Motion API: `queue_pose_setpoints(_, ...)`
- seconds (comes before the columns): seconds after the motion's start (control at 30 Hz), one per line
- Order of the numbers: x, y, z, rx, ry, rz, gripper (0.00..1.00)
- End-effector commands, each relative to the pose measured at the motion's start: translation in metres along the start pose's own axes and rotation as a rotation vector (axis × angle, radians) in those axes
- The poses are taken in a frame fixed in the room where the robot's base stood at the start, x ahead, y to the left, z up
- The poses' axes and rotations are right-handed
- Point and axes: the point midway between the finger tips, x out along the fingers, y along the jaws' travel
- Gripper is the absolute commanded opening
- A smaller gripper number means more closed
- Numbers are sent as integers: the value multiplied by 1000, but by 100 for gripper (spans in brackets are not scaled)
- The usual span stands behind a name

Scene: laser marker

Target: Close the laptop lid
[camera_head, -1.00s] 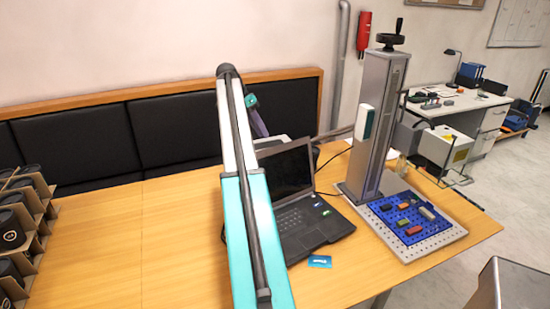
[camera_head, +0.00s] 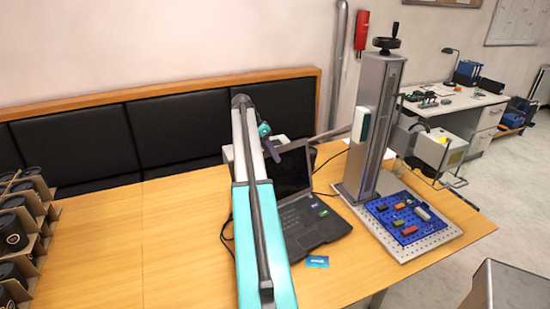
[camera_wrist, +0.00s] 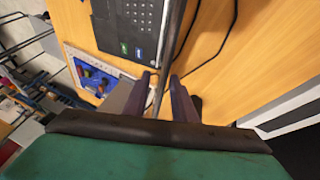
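The black laptop (camera_head: 314,229) stands on the wooden table with its lid (camera_head: 291,173) raised and the dark screen facing the right. My gripper (camera_head: 270,146) is at the upper left edge of the lid, partly hidden by my arm. In the wrist view, my gripper (camera_wrist: 161,98) shows two purple-grey fingers spaced apart. The laptop's keyboard deck (camera_wrist: 130,22) shows at the top, and the lid, seen nearly edge-on (camera_wrist: 172,35), runs down toward the gap between the fingers. I cannot tell whether the fingers touch the lid.
A tall grey laser marker column (camera_head: 372,130) stands right of the laptop, with a blue perforated plate (camera_head: 407,219) before it. A small blue card (camera_head: 317,262) lies in front of the laptop. Cables run behind it. A cardboard rack of dark cups (camera_head: 40,222) stands at the left.

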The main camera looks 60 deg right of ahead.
Motion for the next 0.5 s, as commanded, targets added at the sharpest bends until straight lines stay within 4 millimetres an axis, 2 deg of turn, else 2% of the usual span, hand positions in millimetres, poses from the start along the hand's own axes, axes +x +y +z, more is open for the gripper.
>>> queue_pose_setpoints(0.2, 19, 0, 0, 0, 0, 0, 24)
queue_pose_setpoints(0.5, 24, 0, 0, -1, 0, -1, 24)
